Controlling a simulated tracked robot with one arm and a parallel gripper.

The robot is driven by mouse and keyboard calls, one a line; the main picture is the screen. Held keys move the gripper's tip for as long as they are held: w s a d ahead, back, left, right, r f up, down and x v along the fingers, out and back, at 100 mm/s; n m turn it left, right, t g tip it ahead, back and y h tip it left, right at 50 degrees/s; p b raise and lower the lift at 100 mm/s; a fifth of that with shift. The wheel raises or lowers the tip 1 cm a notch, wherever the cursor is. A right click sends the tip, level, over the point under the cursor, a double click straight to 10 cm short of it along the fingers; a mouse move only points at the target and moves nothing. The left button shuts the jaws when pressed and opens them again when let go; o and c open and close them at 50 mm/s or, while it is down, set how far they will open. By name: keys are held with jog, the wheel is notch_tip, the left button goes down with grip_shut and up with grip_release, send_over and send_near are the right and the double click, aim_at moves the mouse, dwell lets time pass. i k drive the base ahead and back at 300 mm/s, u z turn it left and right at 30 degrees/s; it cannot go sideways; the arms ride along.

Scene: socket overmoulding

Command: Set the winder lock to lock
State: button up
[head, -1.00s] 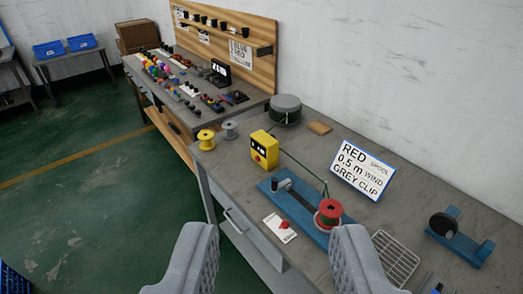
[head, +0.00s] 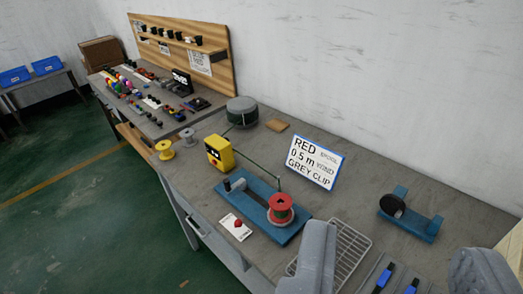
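The winder has a blue base (head: 258,208) on the grey bench, with a dark crank part at its left end and a red spool (head: 280,207) at its right. In front of the base lies a white plate (head: 233,231) with a small red lever or knob (head: 238,223) on it; its markings are too small to read. A thin green line runs from the yellow box (head: 219,152) to the spool. My gripper (head: 398,245) is open and empty, its fingers wide apart, right of the winder and nearer the camera.
A sign (head: 315,161) reading "RED spool 0.5 m WIND GREY CLIP" stands behind the winder. A wire rack (head: 350,250) lies beside my left finger. A blue stand with a black wheel (head: 404,215) and blue-handled tools (head: 384,278) are at right. Yellow (head: 164,150) and grey spools stand at left.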

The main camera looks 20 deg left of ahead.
aim_at(238, 223)
jog(key=z, duration=0.4)
jog(key=k, duration=0.95)
jog(key=u, duration=0.85)
jog(key=i, duration=1.2)
jog(key=z, duration=0.1)
